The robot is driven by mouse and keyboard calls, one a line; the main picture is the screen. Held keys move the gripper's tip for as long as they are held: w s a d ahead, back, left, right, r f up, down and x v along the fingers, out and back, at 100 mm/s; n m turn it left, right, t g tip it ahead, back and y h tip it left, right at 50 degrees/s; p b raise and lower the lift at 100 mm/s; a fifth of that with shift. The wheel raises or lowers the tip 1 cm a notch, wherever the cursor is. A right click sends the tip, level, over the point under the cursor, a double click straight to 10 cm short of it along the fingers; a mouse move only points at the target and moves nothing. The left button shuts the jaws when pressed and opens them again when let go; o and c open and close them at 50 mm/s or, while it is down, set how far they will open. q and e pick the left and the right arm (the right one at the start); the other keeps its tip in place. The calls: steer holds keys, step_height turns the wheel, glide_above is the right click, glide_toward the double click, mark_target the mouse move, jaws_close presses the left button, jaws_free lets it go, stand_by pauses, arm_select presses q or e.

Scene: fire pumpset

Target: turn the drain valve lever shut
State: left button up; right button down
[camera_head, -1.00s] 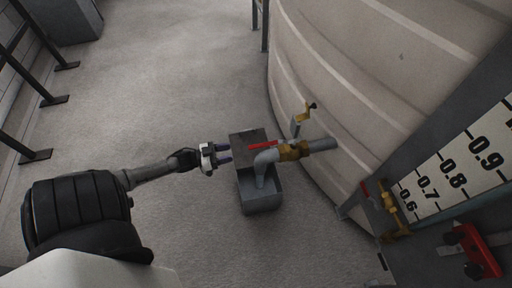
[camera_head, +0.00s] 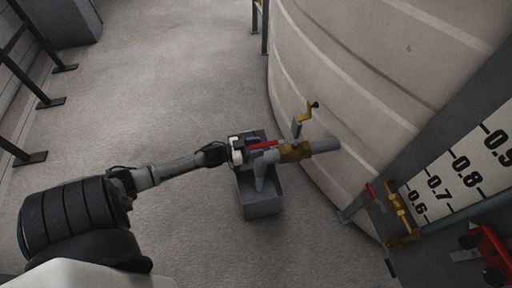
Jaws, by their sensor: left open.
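The drain valve's red lever (camera_head: 265,145) lies along the top of the pipe, pointing left from the brass valve body (camera_head: 296,151). The grey pipe bends down from the valve into a grey box (camera_head: 262,194) on the floor. My left gripper (camera_head: 254,146) is open at the lever, with its fingers around or right above the lever's free end; I cannot tell whether they touch it. The fingers partly hide the lever. My right gripper is not in view.
The large pale tank (camera_head: 360,80) stands on the right. A small brass tap with a yellow handle (camera_head: 307,110) rises just behind the valve. A level scale (camera_head: 455,170) and brass fitting (camera_head: 400,210) are at right.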

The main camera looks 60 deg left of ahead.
arm_select(q)
jaws_close()
stand_by(0.4)
